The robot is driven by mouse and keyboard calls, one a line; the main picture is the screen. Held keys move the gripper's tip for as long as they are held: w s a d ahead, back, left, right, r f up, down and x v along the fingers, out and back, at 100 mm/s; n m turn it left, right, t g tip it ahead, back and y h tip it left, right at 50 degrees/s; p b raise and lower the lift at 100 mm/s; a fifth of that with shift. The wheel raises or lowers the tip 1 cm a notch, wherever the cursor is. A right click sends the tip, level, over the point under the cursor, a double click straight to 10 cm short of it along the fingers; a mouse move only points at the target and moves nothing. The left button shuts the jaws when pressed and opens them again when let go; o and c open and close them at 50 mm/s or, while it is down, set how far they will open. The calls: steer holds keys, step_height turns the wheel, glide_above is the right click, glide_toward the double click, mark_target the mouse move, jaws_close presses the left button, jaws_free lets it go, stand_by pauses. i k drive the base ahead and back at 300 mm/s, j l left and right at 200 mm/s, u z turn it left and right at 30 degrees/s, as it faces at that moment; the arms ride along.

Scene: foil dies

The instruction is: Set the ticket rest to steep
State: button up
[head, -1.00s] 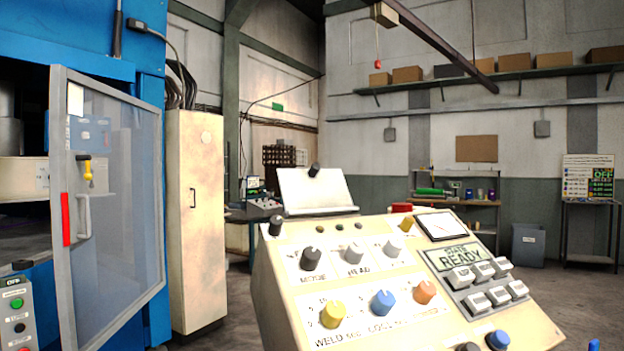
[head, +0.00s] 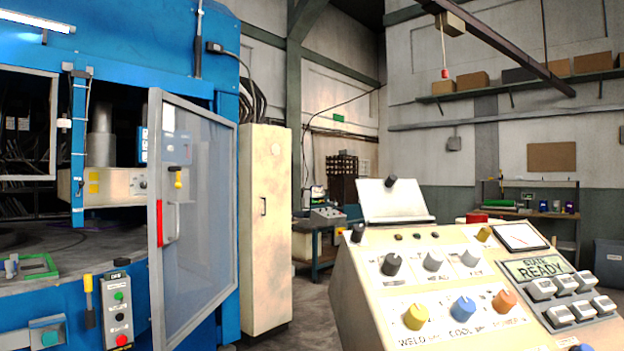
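The ticket rest (head: 395,203) is a pale, tilted plate standing at the top back edge of the cream control console (head: 350,285). A dark knob or clip (head: 390,182) sits at its upper edge. A dark knob (head: 357,232) is at the console's top left corner, beside the rest. I cannot tell from here which setting the rest is at. My gripper is not in view.
The console face carries several knobs, white buttons and a READY display (head: 541,267). To the left stand a blue machine (head: 200,70) with an open mesh door (head: 200,215) and a cream cabinet (head: 265,220). Grey floor shows between cabinet and console.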

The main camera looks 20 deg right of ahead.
mark_target(392, 201)
steer(key=k+l+u, duration=0.1)
steer(key=u, duration=0.4)
steer(key=k+l+u, duration=0.1)
steer(key=u, duration=0.35)
steer(key=k+u, duration=0.1)
steer(key=u, duration=0.4)
steer(key=k+l+u, duration=0.15)
steer(key=k+u, duration=0.7)
steer(key=k+l+z, duration=0.1)
steer(key=k+z, duration=0.15)
steer(key=k+l+z, duration=0.25)
steer(key=k, duration=0.15)
steer(key=k+l+z, duration=0.1)
steer(key=z, duration=1.45)
